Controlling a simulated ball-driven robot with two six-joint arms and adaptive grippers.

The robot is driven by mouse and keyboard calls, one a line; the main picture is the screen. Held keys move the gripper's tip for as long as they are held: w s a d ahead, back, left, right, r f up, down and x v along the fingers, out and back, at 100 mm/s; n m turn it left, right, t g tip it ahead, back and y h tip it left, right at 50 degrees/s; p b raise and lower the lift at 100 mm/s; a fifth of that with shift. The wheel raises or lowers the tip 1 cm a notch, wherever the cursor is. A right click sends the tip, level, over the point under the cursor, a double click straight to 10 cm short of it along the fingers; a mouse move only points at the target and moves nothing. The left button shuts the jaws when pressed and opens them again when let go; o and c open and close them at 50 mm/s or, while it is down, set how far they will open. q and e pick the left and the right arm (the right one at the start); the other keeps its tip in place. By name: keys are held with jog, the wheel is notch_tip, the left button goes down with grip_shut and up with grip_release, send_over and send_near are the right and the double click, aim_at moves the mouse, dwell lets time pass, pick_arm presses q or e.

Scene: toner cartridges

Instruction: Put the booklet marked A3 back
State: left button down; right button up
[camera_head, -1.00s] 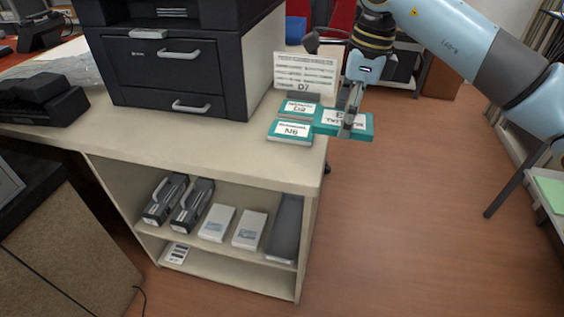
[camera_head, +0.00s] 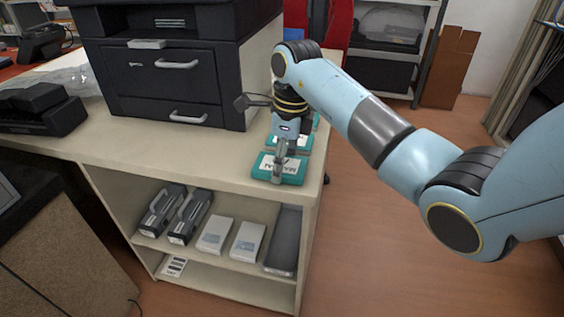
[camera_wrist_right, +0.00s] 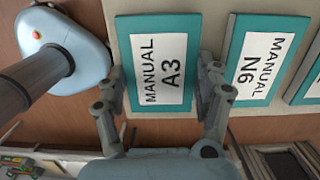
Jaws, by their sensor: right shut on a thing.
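The A3 booklet (camera_wrist_right: 158,60) has a teal cover and a white label reading MANUAL A3. My right gripper (camera_wrist_right: 163,100) is shut on its near edge, one finger on each side in the wrist view. In the head view the booklet (camera_head: 294,169) is flat at the front right corner of the counter (camera_head: 230,165), in front of the N6 booklet (camera_wrist_right: 262,62), with a narrow gap between them. I cannot tell whether it touches the counter or is just above it. My right gripper (camera_head: 279,172) points down over it. My left gripper is not in view.
Another teal booklet (camera_wrist_right: 311,80) shows beyond N6 in the wrist view. A black printer (camera_head: 165,75) stands on the counter to the left. Shelves below hold cartridges (camera_head: 190,215) and white boxes (camera_head: 247,241). Open floor (camera_head: 400,240) lies to the right.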

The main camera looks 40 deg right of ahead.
aim_at(288, 165)
jog(key=shift+f, duration=0.2)
jog(key=o, duration=1.6)
jog(key=shift+f, duration=0.1)
jog(key=r, duration=0.8)
jog(key=s+d+r+p, duration=0.1)
jog(key=r, duration=0.3)
jog(key=shift+r, duration=0.1)
